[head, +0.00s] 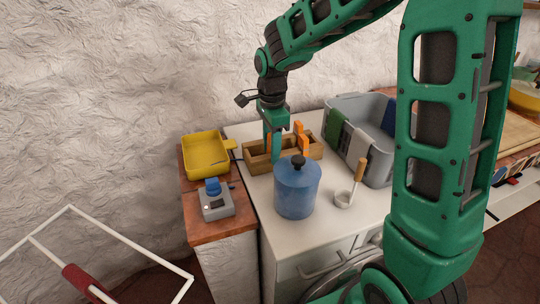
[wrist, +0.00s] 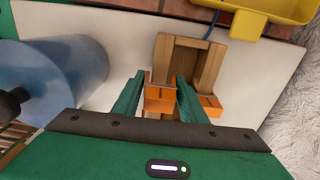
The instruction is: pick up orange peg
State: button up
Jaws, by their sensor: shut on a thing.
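A wooden holder (head: 258,164) stands on the white counter, behind the blue canister. Orange pegs (head: 303,144) stick up from its right part in the head view. My gripper (head: 272,155) points down at the holder's left-middle part. In the wrist view my gripper (wrist: 159,79) is shut on an orange peg (wrist: 160,93), which shows between its two fingers. More orange (wrist: 210,105) shows just right of the right finger. The holder (wrist: 205,64) lies beyond and under the fingers there. The held peg's lower end is hidden, so I cannot tell whether it is clear of the holder.
The blue canister (head: 296,191) stands close in front of the holder. A ladle (head: 353,182) with a wooden handle is to its right. A grey crate (head: 375,168) with cloths over its rim is at the right. A yellow tray (head: 206,155) and a grey device (head: 217,205) are at the left.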

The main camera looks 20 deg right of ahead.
jog(key=s+a+r, duration=0.6)
jog(key=a+r, duration=0.2)
jog(key=a, duration=0.1)
jog(key=shift+s+a+r, duration=0.15)
jog(key=shift+a+r, duration=0.05)
jog(key=shift+a, duration=0.2)
jog(key=shift+s, duration=0.15)
